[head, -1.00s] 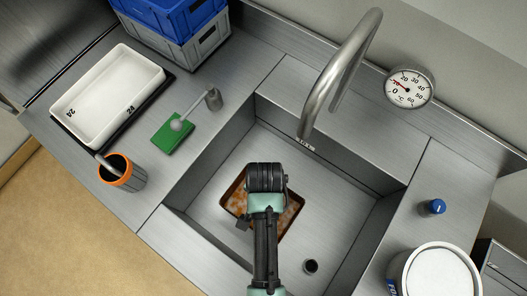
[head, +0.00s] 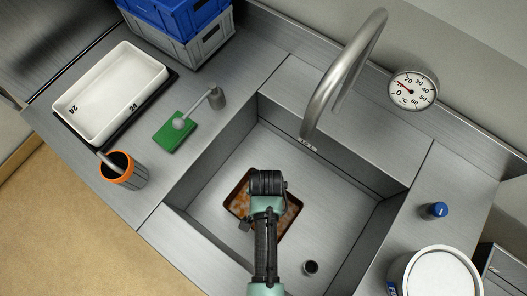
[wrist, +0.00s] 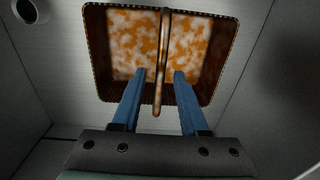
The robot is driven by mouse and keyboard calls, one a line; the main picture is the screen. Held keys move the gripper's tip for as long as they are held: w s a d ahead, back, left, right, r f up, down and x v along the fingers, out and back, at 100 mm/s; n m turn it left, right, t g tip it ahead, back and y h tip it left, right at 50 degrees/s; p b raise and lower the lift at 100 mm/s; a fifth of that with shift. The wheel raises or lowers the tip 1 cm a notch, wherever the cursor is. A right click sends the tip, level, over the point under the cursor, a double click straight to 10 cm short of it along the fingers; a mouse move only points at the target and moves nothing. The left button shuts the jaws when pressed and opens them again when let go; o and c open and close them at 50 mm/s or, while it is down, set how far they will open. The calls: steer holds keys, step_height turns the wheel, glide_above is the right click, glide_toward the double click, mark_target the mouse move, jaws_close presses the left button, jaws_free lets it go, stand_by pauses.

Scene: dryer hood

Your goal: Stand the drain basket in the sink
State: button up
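The drain basket (head: 232,204) is a dark brown, square-rimmed basket in the sink (head: 335,190), partly hidden under my arm in the head view. In the wrist view the basket (wrist: 210,50) shows its open side, with mottled orange and white stuff inside and a thin brown handle (wrist: 162,60) across its middle. My gripper (wrist: 160,74) is open, its two blue fingers on either side of the handle with gaps to it. Its fingers are hidden in the head view. I cannot tell how high the basket is above the sink floor.
A round drain hole (head: 311,267) is in the sink floor at the front right. The faucet (head: 340,75) arches over the sink's back. A white tub (head: 435,275) stands right, an orange-rimmed cup (head: 128,172) and white tray (head: 112,92) left. The sink's right side is clear.

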step_height(320, 180, up, 12)
steer(key=w+r+n+t, duration=0.1)
steer(key=w+r+t, duration=0.3)
steer(key=w+r, duration=0.45)
steer(key=w+r+n+t, duration=0.1)
steer(key=w+r+t, duration=0.45)
steer(key=r, duration=0.65)
steer(key=w+r+n+t, duration=0.1)
steer(key=w+r+t, duration=0.2)
steer(key=w+r, duration=0.6)
steer(key=s+r+n+t, duration=0.15)
steer(key=r+t, duration=0.25)
steer(key=r, duration=0.9)
steer(key=s+r+n+t, duration=0.15)
steer(key=r+t, duration=0.35)
steer(key=r, duration=0.7)
steer(key=s+r+t, duration=0.2)
steer(key=s+r, duration=0.3)
steer(key=r, duration=0.2)
steer(key=s+r+n+t, duration=0.1)
steer(key=s+r+t, duration=0.2)
steer(key=s+r, duration=0.2)
step_height(320, 180, up, 3)
steer(key=shift+s+p, duration=0.3)
steer(key=shift+s, duration=0.05)
